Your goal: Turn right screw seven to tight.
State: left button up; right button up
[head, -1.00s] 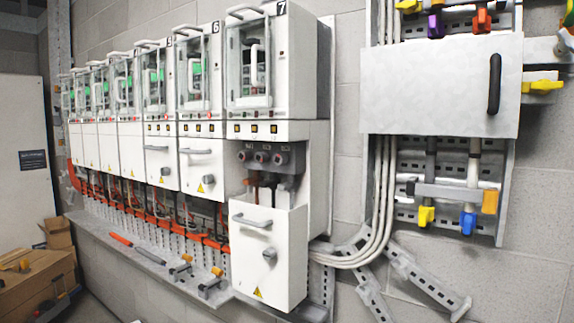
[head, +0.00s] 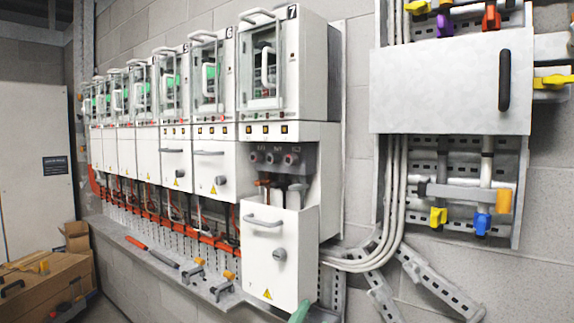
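Drive seven (head: 283,65) is the nearest cabinet in the row, marked 7 at its top corner. Its lower white front cover (head: 276,250) is lowered and stands forward, showing a grey terminal block with three round screws. The right screw (head: 291,159) sits at the block's right end; the middle screw (head: 271,158) and left screw (head: 253,157) are beside it. Brown and grey cable ends show below them. How tight each screw is cannot be told. Neither gripper can be made out.
A teal-green shape (head: 301,313) shows at the bottom edge; I cannot tell what it is. A grey ledge (head: 150,264) under the drives holds a red-handled tool (head: 152,251) and clamps (head: 222,287). A wall panel (head: 440,88) is at right, cardboard boxes (head: 48,287) at lower left.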

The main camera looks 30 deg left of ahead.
pick_arm(q)
jog(key=w+d+r+m+g+h, duration=0.1)
jog(key=d+r+m+h, duration=0.3)
jog(key=r+m+h, duration=0.65)
jog(key=w+d+r+m+g+h, duration=0.1)
jog(key=d+r+m+h, duration=0.3)
jog(key=r+m+h, duration=0.7)
jog(key=m+y+p, duration=0.3)
jog(key=m+y, duration=0.2)
jog(key=y, duration=1.2)
send_near(290, 161)
jog(key=shift+g, duration=0.4)
jog(key=w, duration=0.4)
jog(key=w+r, duration=0.1)
jog(key=w, duration=0.2)
jog(key=shift+d, duration=0.3)
jog(key=shift+w+f, duration=0.1)
jog(key=shift+w, duration=0.55)
